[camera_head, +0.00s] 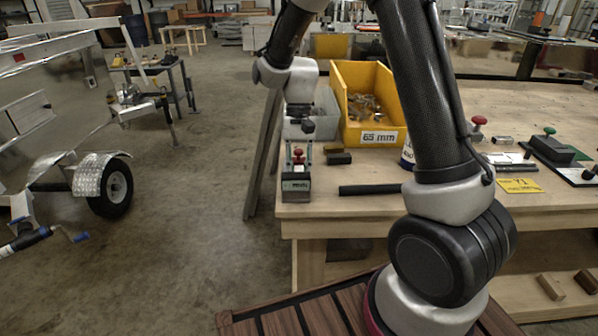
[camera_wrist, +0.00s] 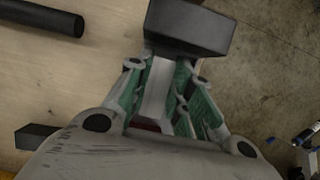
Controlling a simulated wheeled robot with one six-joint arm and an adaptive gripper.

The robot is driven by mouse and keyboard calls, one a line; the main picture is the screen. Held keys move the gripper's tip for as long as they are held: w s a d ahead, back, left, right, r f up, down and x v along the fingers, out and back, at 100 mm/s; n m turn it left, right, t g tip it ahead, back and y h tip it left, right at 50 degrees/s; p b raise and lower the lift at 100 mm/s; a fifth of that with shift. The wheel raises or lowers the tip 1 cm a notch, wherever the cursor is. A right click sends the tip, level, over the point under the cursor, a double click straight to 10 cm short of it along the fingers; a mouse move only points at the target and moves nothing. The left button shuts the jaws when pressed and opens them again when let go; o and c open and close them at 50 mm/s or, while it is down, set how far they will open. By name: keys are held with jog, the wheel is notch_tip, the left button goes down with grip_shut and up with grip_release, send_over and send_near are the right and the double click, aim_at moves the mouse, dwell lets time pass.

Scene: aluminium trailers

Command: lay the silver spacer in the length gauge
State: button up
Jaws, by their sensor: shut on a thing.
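My gripper (camera_head: 298,158) is over the left front corner of the workbench, pointing down. I cannot tell whether the block touches the bench. A small silver cylinder (camera_head: 503,140) lies at the right. I cannot tell for certain which item is the length gauge.
A yellow bin marked 65 mm (camera_head: 374,98) and a grey bin (camera_head: 318,118) stand behind my gripper. A black bar (camera_head: 370,189) and a dark block (camera_head: 338,158) lie to its right. Flat fixtures (camera_head: 558,150) and a yellow card (camera_head: 519,185) are farther right. A trailer (camera_head: 95,178) stands left.

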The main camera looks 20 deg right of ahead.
jog(key=shift+f, duration=0.2)
jog(key=o, duration=0.9)
jog(key=v, duration=1.2)
jog(key=s+d+r+n+t, duration=0.2)
jog(key=s+d+r+t, duration=0.2)
jog(key=s+d+r, duration=0.5)
jog(key=s+d+t, duration=0.1)
jog(key=s, duration=0.3)
jog(key=s+d+n+t+h, duration=0.1)
jog(key=s+d+t, duration=0.1)
jog(key=s, duration=0.3)
jog(key=s+d+t, duration=0.1)
jog(key=s, duration=0.4)
jog(key=shift+s+d+f+n+t, duration=0.15)
jog(key=shift+d+f+n+t, duration=0.1)
jog(key=shift+f+n+t, duration=0.05)
